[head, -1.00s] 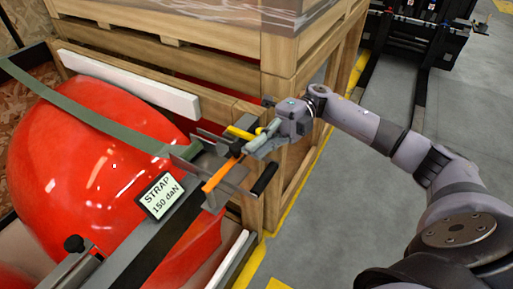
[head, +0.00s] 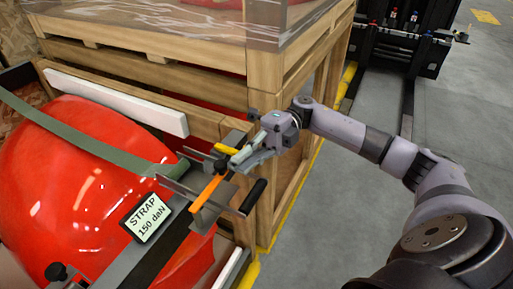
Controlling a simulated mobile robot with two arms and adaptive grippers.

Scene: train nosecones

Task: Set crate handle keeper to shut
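The strap tensioner on the crate has a grey bracket with side plates (head: 178,189), an orange lever (head: 207,193) and a black grip (head: 253,196). A yellow piece (head: 226,147) shows behind the orange lever's far end. I cannot tell for sure which of these parts is the handle keeper. My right gripper (head: 238,162) is at the upper end of the orange lever, just right of the yellow piece. Its fingertips overlap these parts, so contact and finger gap are unclear. My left gripper is not in view.
A green strap (head: 85,128) runs over a red nosecone (head: 70,170) to the bracket. A sign (head: 147,218) reads "STRAP 150 daN". A wooden crate (head: 262,205) stands behind the tensioner. Grey floor at right is clear up to a dark forklift (head: 405,35).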

